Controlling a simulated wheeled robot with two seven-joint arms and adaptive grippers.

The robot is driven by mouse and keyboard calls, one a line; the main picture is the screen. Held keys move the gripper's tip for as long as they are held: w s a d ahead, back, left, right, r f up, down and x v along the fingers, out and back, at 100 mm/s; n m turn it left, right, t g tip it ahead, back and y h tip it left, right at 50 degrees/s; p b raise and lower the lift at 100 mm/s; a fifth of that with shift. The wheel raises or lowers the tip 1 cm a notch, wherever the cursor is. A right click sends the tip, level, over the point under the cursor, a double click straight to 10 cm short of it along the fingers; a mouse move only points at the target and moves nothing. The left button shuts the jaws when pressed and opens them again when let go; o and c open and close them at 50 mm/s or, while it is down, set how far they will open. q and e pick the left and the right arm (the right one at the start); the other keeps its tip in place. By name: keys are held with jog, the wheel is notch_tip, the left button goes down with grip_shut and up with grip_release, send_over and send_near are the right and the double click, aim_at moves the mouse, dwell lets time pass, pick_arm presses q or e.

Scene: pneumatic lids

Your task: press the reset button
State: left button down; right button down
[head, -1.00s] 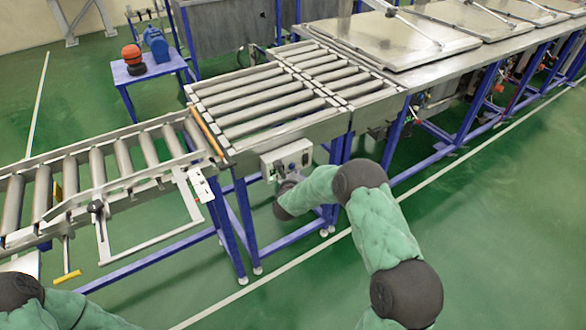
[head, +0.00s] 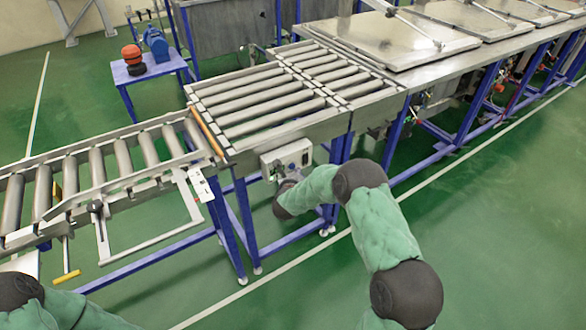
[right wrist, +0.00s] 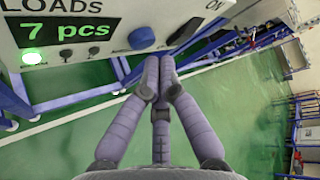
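A light grey control box (head: 296,154) is mounted on the front of the roller conveyor frame. In the right wrist view its panel (right wrist: 100,12) reads "LOADS" and "7 pcs" in green on a display (right wrist: 68,32). Below the display are a lit green button (right wrist: 31,56) and two small dark controls (right wrist: 66,54) (right wrist: 94,51). A larger blue knob (right wrist: 141,38) and a dark switch near "ON" are to the right. No visible label reads reset. My right gripper (right wrist: 159,66) has its fingers together and empty, just below the panel, apart from the controls. My left gripper is out of view.
A roller conveyor (head: 265,100) is above and behind the box, with another conveyor section (head: 95,170) to the left. Blue frame legs (head: 240,220) stand beneath. Metal lids (head: 395,40) lie on the line at the right. The green floor (head: 500,220) at front right is clear.

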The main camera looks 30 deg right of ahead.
jog(key=shift+w, duration=0.35)
jog(key=shift+w+a+b, duration=0.1)
jog(key=shift+w+b, duration=0.35)
dwell(0.8)
jog(key=shift+s, duration=0.9)
jog(key=s, duration=0.5)
jog(key=shift+d+b, duration=0.3)
jog(key=shift+b, duration=0.05)
dwell(0.8)
